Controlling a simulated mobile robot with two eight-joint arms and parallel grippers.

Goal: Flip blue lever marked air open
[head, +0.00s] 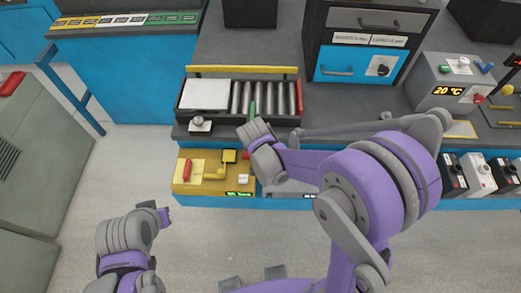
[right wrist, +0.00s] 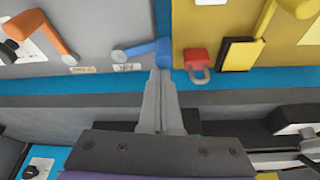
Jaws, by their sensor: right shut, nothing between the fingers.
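In the right wrist view a blue lever (right wrist: 148,50) sits on a grey panel (right wrist: 98,22), its arm running sideways from a round pivot. A small label lies below it; I cannot read its marking. My right gripper (right wrist: 162,76) is shut and empty, its fingertips at the blue lever's free end. I cannot tell whether they touch. In the head view my right arm covers this lever. My left gripper (head: 158,212) is at the lower left of the head view, away from the bench; its fingers cannot be made out.
An orange lever (right wrist: 55,36) is on the same grey panel. Beside the blue lever are a red padlock (right wrist: 197,66) and a yellow panel (right wrist: 215,20). In the head view a roller conveyor (head: 242,97) and a drawer cabinet (head: 362,42) stand behind. The floor in front is clear.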

